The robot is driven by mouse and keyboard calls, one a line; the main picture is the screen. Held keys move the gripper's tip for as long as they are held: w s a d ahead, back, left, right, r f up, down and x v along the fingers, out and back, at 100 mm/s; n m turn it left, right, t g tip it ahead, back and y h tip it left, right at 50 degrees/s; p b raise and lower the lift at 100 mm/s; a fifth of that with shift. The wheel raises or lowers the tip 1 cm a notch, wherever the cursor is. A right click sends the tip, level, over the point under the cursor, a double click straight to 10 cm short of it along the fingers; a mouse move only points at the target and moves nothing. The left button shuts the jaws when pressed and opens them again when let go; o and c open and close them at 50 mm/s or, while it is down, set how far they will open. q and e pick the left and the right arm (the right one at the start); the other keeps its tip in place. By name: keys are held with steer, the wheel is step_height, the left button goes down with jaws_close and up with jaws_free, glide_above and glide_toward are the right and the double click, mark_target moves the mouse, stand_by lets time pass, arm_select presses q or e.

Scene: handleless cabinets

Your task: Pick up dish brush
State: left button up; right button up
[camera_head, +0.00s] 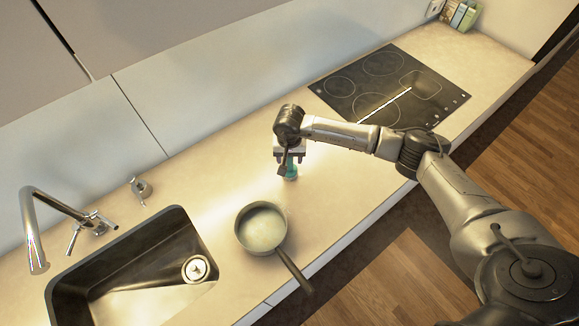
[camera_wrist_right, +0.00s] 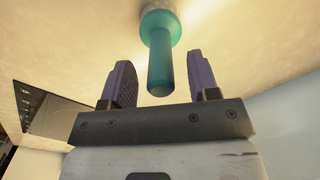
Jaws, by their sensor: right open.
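The dish brush has a teal handle and shows in the right wrist view (camera_wrist_right: 160,55), its handle end pointing toward my gripper and its base on the counter. In the head view the dish brush (camera_head: 291,172) stands on the counter, partly hidden by my gripper. My right gripper (camera_head: 289,157) is open directly above it. In the right wrist view its two dark fingers (camera_wrist_right: 160,83) are on either side of the handle, with gaps visible on both sides. My left gripper is not in view.
A saucepan (camera_head: 261,228) stands close by on the counter, its handle pointing to the front edge. A sink (camera_head: 130,270) and faucet (camera_head: 45,205) are at the left. A black cooktop (camera_head: 388,88) is at the back right. The counter (camera_head: 215,165) behind the saucepan is clear.

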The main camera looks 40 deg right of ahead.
mark_target(289, 165)
steer(key=shift+f, duration=1.35)
steer(key=shift+c, duration=0.5)
steer(key=c, duration=0.9)
